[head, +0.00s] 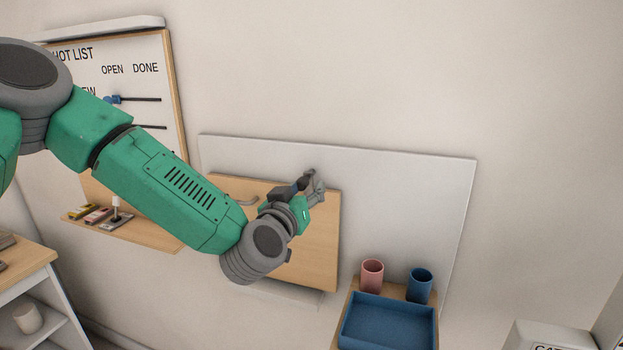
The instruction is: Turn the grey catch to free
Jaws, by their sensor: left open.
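A wooden panel (322,245) is mounted on a pale backing board (420,195) on the wall. My right gripper is not in view.
A blue tray (343,333), a pink cup (372,275) and a blue cup (419,285) stand on a wooden shelf at lower right. A framed list board (140,55) and a small ledge (150,235) with several items are at left. Bare wall lies above the panel.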

